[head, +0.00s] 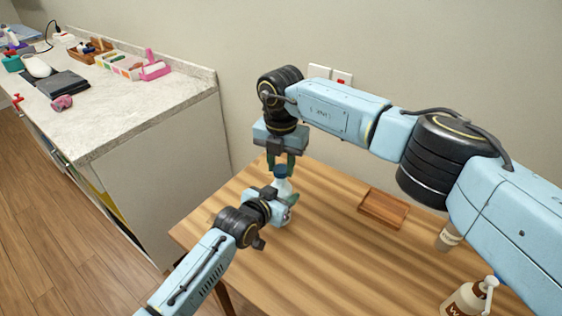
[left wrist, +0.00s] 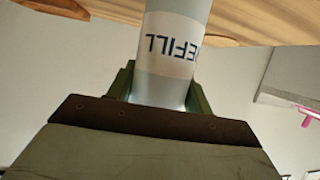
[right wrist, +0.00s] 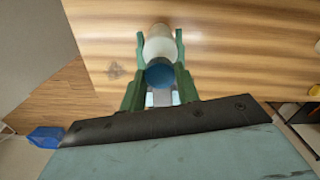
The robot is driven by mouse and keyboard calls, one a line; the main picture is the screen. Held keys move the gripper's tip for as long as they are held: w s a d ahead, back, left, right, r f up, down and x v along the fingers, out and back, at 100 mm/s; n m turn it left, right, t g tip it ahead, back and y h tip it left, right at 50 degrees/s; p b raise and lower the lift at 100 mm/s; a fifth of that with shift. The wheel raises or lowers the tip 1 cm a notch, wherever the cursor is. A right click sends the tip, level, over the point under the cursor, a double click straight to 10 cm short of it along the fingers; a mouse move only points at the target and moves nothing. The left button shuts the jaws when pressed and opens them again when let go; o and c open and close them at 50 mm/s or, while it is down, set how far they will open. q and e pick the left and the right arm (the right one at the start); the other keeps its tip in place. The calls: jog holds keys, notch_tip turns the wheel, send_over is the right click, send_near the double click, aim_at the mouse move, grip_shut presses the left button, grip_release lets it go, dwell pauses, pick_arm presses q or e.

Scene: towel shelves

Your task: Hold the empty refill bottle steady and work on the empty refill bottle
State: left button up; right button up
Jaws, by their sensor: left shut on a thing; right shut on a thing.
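The refill bottle (head: 283,187), white with a blue cap (head: 280,171), stands upright over the left part of the wooden table. My left gripper (head: 289,203) is shut around its body from the side. In the left wrist view the bottle (left wrist: 170,50) shows blue "REFILL" lettering, upside down, between the green fingers. My right gripper (head: 281,163) comes from above and is shut on the cap. In the right wrist view the cap (right wrist: 160,73) sits between the fingers, with the white body (right wrist: 158,44) beyond. The bottle's base is mostly hidden by my left gripper.
On the table (head: 330,250), a small wooden tray (head: 384,209) lies to the right. A white pump bottle (head: 466,299) and a beige container (head: 447,239), partly behind my right arm, stand farther right. A counter (head: 130,100) with several items is at the left.

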jog(key=shift+f, duration=0.4)
jog(key=m, duration=0.8)
jog(key=shift+m, duration=0.4)
jog(key=m, duration=1)
jog(key=shift+m, duration=0.4)
jog(key=o, duration=0.9)
jog(key=shift+r, duration=0.1)
